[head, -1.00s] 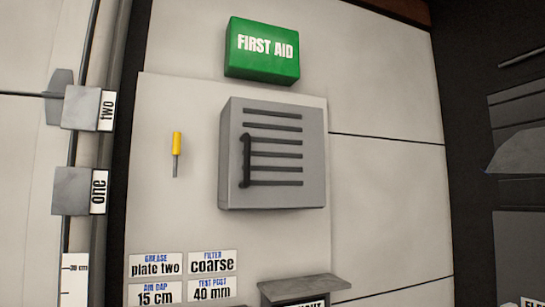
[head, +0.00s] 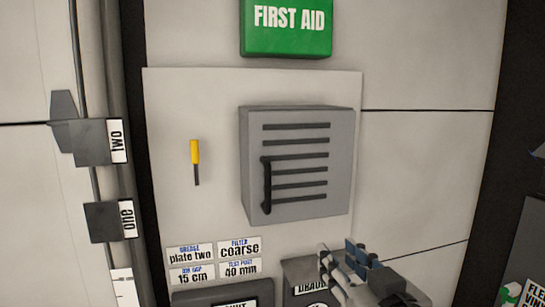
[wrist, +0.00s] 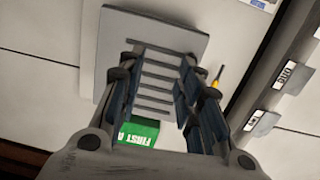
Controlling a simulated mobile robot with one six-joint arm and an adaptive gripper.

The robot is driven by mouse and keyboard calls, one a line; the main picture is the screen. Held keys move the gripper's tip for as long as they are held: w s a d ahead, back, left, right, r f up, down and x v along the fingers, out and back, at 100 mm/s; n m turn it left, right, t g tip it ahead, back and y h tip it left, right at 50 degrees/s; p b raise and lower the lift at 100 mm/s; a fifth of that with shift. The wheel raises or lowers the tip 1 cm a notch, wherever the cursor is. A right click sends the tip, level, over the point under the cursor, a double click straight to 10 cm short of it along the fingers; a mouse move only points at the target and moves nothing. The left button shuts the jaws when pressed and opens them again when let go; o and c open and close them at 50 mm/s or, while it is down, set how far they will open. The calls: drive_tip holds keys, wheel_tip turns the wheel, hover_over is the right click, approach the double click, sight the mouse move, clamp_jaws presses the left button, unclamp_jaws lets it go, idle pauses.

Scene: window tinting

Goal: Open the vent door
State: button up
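The vent door (head: 298,165) is the slotted front of a grey box on a pale wall panel, and it looks shut. Its dark upright handle (head: 266,187) is at the left of the slots. My gripper (head: 342,258) is in the head view at the lower right, below the box and apart from it. In the wrist view, my gripper (wrist: 158,68) has its two fingers spread with nothing between them. The vent door (wrist: 157,78) shows beyond and between them, turned in the picture. The handle is not clear there, perhaps behind the right finger.
A green first aid box (head: 287,28) is above the vent. A yellow-handled tool (head: 195,160) is on the panel to its left. Label cards (head: 215,260) and a grey ledge (head: 225,293) are below. Brackets marked one (head: 110,220) and two (head: 88,142) stand left.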

sight(270, 188)
drive_tip(key=a+r+n+y+p, duration=0.2)
drive_tip(key=a+r+y+p, duration=0.25)
drive_tip(key=r, duration=0.25)
drive_tip(key=shift+g, duration=0.3)
drive_tip(key=x, duration=1.7)
drive_tip(key=shift+w+b, duration=0.15)
drive_tip(key=shift+b, duration=0.15)
drive_tip(key=shift+c, duration=0.4)
clamp_jaws()
